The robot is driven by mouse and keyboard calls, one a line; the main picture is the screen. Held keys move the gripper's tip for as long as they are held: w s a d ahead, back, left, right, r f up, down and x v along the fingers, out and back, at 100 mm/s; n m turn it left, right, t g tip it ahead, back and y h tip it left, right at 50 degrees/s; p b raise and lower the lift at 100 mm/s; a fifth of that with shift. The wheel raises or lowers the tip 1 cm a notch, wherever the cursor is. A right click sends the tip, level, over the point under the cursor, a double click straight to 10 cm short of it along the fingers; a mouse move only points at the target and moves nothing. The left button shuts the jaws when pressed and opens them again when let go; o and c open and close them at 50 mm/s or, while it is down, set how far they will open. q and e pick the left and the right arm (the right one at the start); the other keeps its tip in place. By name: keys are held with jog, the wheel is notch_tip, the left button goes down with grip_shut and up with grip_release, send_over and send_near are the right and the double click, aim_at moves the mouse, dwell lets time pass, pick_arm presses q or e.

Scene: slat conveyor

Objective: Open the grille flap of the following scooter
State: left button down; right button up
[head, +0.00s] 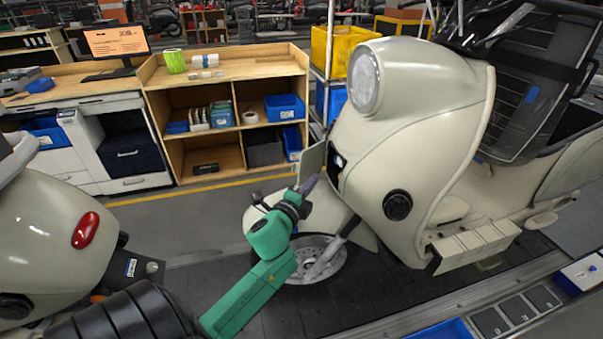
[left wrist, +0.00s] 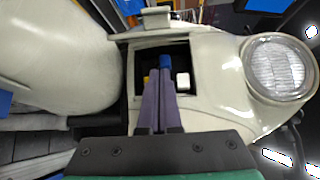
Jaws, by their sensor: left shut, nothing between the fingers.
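The cream scooter (head: 415,110) stands at the right, its front toward the left. Its grille flap (head: 311,163) stands swung out from the front, beside a dark opening (head: 334,172). In the left wrist view the flap (left wrist: 155,20) shows edge-on above the opening (left wrist: 143,58), which has blue, yellow and white parts inside. My left gripper (head: 309,183) is at the flap and opening. In the left wrist view its fingers (left wrist: 162,78) are together and empty, overlapping the opening; whether the tips are inside or touch the flap I cannot tell. My right gripper is not in view.
Another scooter's rear (head: 45,215) with a red light is at the left. A wooden shelf (head: 225,70) with bins and a yellow crate (head: 345,48) stand behind. The front wheel (head: 315,262) is below my left gripper.

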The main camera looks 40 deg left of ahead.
aim_at(299, 177)
pick_arm(q)
jog(key=a, duration=0.2)
jog(key=shift+s+a+r+p, duration=0.3)
jog(key=shift+r+p, duration=0.05)
jog(key=shift+s+a, duration=0.1)
jog(key=shift+a, duration=0.3)
jog(key=shift+f, duration=0.15)
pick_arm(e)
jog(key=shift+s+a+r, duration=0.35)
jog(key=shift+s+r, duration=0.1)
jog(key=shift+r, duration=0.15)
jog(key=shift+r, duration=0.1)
pick_arm(q)
jog(key=shift+a, duration=0.3)
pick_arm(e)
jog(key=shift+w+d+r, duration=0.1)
